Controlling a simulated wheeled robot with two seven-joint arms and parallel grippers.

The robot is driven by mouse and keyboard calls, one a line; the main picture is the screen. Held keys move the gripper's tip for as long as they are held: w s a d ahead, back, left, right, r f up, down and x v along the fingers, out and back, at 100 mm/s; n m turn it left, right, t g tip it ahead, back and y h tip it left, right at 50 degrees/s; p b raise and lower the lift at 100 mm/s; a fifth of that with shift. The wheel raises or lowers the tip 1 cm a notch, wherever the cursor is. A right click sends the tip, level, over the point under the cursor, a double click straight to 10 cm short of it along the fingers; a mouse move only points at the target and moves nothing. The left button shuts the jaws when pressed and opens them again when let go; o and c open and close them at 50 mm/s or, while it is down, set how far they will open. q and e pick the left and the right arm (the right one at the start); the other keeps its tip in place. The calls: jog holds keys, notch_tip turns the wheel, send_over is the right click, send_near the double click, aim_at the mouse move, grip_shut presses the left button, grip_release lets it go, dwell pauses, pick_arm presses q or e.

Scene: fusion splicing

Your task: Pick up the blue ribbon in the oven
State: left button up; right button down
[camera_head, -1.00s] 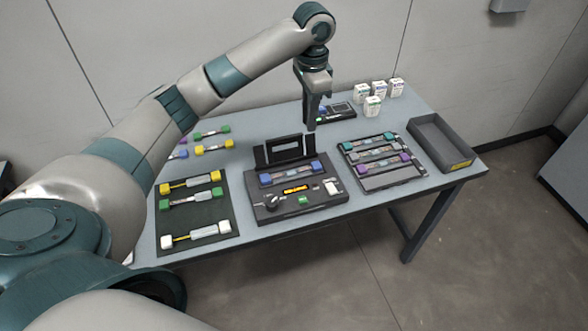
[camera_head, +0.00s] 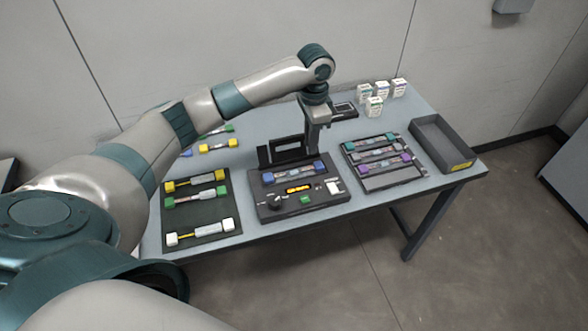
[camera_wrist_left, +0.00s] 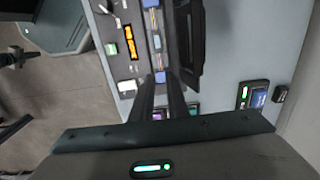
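The blue ribbon (camera_head: 294,173), a thin strip with blue end blocks, lies in the oven, part of the dark machine (camera_head: 272,207) mid-table. It also shows in the left wrist view (camera_wrist_left: 155,38). The raised dark lid (camera_head: 287,149) stands behind it. My left gripper (camera_head: 314,148) points down behind the ribbon's right end. In the left wrist view its two dark fingers (camera_wrist_left: 162,82) are apart and empty, with one blue end block just beyond the gap between their tips. Whether they touch it, I cannot tell. My right gripper is not in view.
Right of the machine is a rack (camera_head: 392,184) with several ribbons, then an empty grey tray (camera_head: 447,154). A dark mat (camera_head: 207,231) with ribbons lies left. Small white boxes (camera_head: 375,107) and a dark device (camera_head: 343,110) stand at the back.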

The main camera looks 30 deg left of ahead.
aim_at(310, 168)
pick_arm(q)
notch_tip(310, 168, down, 3)
jog(key=shift+f+p, duration=0.2)
jog(key=shift+p, duration=0.2)
jog(key=shift+f, duration=0.3)
jog(key=shift+f+p, duration=0.6)
jog(key=shift+f, duration=0.1)
jog(key=shift+w+f+p, duration=0.1)
jog(key=shift+f+p, duration=0.45)
jog(key=shift+f, duration=1.35)
